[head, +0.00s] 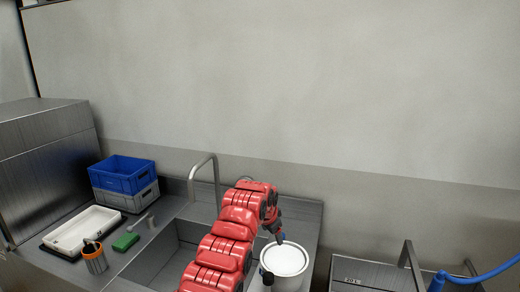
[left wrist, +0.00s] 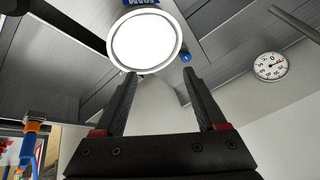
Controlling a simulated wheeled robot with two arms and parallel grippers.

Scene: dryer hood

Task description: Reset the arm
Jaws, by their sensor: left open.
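My left arm is red and rises from the bottom middle of the head view. Its left gripper (head: 279,238) is small and dark there, close to a white-topped round container (head: 285,262); I cannot tell if they touch. In the left wrist view my left gripper (left wrist: 160,80) shows two dark fingers spread apart with nothing between them. A bright white disc with a pale rim (left wrist: 144,41) shows beyond the fingertips, with blue parts beside it. My right gripper is not in view.
A steel sink (head: 158,268) lies left of the arm, with a tap (head: 204,165) behind it. A blue crate (head: 123,175) sits on a grey crate (head: 127,197). A white tray (head: 83,231), orange cup (head: 95,262) and green sponge (head: 125,242) are left. A dial (left wrist: 271,66) hangs on a wall.

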